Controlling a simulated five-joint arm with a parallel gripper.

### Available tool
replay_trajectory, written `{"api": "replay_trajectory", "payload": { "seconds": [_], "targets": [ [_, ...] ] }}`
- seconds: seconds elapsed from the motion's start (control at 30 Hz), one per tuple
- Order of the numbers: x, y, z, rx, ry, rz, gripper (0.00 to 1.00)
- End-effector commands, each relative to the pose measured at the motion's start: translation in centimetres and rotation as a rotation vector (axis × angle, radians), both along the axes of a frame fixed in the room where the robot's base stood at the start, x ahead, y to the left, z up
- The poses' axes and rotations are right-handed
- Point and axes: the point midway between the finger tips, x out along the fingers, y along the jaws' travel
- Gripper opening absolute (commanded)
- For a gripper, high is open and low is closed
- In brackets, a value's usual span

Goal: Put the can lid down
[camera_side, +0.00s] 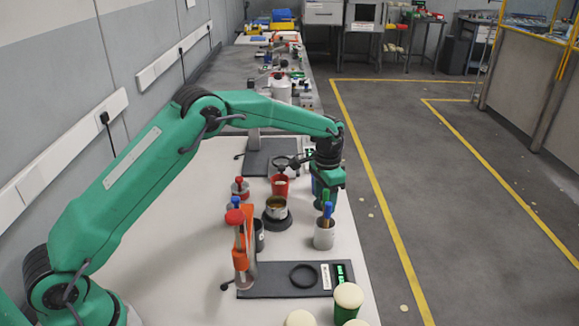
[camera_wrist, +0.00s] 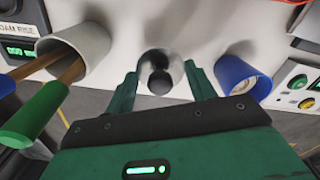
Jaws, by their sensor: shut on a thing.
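In the wrist view, the two green fingers of my gripper (camera_wrist: 163,76) stand on either side of a small round, shiny grey piece with dark reflections, which I take to be the can lid (camera_wrist: 161,65). The gripper is shut on it. In the side view, my gripper (camera_side: 328,188) is over the right edge of the white table, behind a grey cup (camera_side: 324,236); the lid cannot be made out there. An open metal can (camera_side: 276,209) with amber contents stands on a dark round base, left of the gripper.
The grey cup holds blue- and green-handled tools and is also close by in the wrist view (camera_wrist: 92,40). A blue cup (camera_wrist: 233,72) is on the other side. A red cup (camera_side: 280,187), an orange stand (camera_side: 243,250) and a dark scale plate (camera_side: 290,283) stand around.

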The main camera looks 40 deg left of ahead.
Motion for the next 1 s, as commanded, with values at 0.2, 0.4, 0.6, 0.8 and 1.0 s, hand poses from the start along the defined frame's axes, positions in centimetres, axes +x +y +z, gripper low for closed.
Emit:
{"api": "replay_trajectory", "payload": {
  "seconds": [0.2,0.4,0.6,0.8,1.0],
  "targets": [
    [-0.1,0.0,-2.1,0.000,0.003,0.000,0.33],
    [0.0,0.0,-3.6,0.000,0.001,0.000,0.33],
    [0.0,0.0,-3.6,0.000,0.001,0.000,0.33],
    [0.0,0.0,-3.9,0.000,0.001,0.000,0.33],
    [0.0,0.0,-3.9,0.000,0.001,0.000,0.77]
  ]
}}
